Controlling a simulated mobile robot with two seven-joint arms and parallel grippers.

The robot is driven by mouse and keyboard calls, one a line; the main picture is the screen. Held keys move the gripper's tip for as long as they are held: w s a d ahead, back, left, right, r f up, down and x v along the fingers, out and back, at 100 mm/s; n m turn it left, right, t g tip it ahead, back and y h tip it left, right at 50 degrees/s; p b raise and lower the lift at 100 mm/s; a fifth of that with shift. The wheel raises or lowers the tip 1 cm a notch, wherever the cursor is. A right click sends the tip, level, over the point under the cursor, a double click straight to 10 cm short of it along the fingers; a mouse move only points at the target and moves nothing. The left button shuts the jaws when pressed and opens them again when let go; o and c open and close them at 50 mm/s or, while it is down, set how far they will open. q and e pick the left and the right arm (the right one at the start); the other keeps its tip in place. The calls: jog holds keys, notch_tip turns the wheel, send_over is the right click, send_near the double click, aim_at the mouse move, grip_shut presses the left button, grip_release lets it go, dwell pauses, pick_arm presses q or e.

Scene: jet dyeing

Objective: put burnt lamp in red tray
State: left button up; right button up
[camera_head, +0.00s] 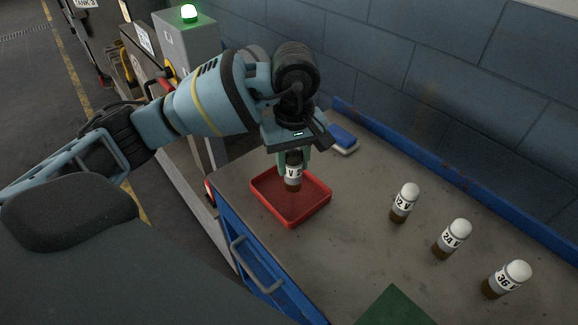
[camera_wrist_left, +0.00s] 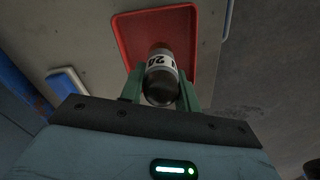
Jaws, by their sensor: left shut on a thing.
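My left gripper (camera_head: 294,160) is shut on a small dark lamp (camera_head: 293,173) with a white label, hanging roughly upright. The red tray (camera_head: 318,211) lies on the bench; the lamp's lower end overlaps its inside in the head view. I cannot tell whether the lamp touches the tray floor. In the left wrist view, the green fingers (camera_wrist_left: 161,88) flank the lamp (camera_wrist_left: 160,76), with the red tray (camera_wrist_left: 122,32) beyond it. The tray looks otherwise empty. My right gripper is out of view.
Three white-topped labelled lamps stand on the right of the bench (camera_head: 350,235): one (camera_head: 404,203), another (camera_head: 452,239) and a third (camera_head: 506,279). A blue pad (camera_head: 342,138) lies behind the tray. A green mat (camera_head: 395,308) is at the front. A wall backs the bench.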

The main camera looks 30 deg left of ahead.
aim_at(290, 170)
pick_arm(q)
jog(key=shift+w+a, duration=0.15)
jog(key=shift+a, duration=0.1)
jog(key=f, duration=0.2)
jog(key=shift+w+a+f, duration=0.2)
jog(key=shift+a+f, duration=0.15)
jog(key=shift+f, duration=0.7)
jog(key=o, duration=1)
notch_tip(290, 170, up, 12)
jog(key=shift+r+p, duration=0.25)
jog(key=shift+p, duration=0.05)
